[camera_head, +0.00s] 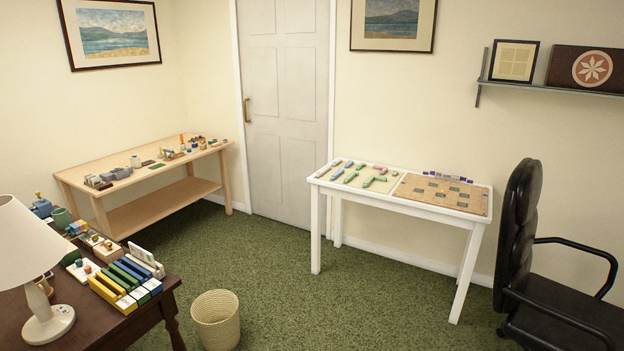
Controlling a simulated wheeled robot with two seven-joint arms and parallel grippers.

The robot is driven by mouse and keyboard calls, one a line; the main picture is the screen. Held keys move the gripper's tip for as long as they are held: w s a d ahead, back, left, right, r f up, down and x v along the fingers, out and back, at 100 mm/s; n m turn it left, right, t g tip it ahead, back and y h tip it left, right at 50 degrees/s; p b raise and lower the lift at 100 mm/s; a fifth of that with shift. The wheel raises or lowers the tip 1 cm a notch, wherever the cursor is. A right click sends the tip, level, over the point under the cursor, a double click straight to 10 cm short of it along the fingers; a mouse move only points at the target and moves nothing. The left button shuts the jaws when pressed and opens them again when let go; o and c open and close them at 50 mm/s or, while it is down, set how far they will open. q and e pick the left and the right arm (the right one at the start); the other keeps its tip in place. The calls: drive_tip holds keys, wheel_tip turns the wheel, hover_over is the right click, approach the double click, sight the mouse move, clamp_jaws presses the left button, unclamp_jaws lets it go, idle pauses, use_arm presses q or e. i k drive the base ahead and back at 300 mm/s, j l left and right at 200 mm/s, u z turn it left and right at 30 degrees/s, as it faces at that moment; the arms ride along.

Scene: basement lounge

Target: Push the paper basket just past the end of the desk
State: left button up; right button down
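The paper basket (216,321) is a round, cream-coloured woven bin. It stands upright on the green carpet at the bottom of the view and looks empty. The dark brown wooden desk (150,310) is at the lower left, and its turned leg comes down a little to the left of the basket. A gap of carpet shows between the leg and the basket. Neither of my grippers is in view.
A white table (322,184) with game pieces stands right of centre. A black office chair (520,250) is at the right edge. A wooden bench (150,208) stands at the back left. A lamp (25,250) is on the desk. Open carpet (270,260) lies behind the basket.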

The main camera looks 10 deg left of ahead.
sight(216, 313)
drive_tip(key=i+u, duration=0.15)
drive_tip(key=i, duration=0.45)
drive_tip(key=i+l+u, duration=0.1)
drive_tip(key=i, duration=0.45)
drive_tip(key=i+l+u, duration=0.15)
drive_tip(key=i, duration=0.45)
drive_tip(key=i+u, duration=0.25)
drive_tip(key=u, duration=0.2)
drive_tip(key=i+l+u, duration=0.2)
drive_tip(key=u, duration=0.2)
drive_tip(key=i+l+u, duration=0.25)
drive_tip(key=u, duration=0.2)
drive_tip(key=i+l+u, duration=0.25)
drive_tip(key=u, duration=0.2)
drive_tip(key=i+l+u, duration=0.1)
drive_tip(key=l+u, duration=0.3)
drive_tip(key=i+l+u, duration=0.2)
drive_tip(key=u, duration=0.25)
drive_tip(key=i+l+u, duration=0.15)
drive_tip(key=l+u, duration=0.6)
drive_tip(key=u, duration=0.2)
drive_tip(key=i, duration=0.05)
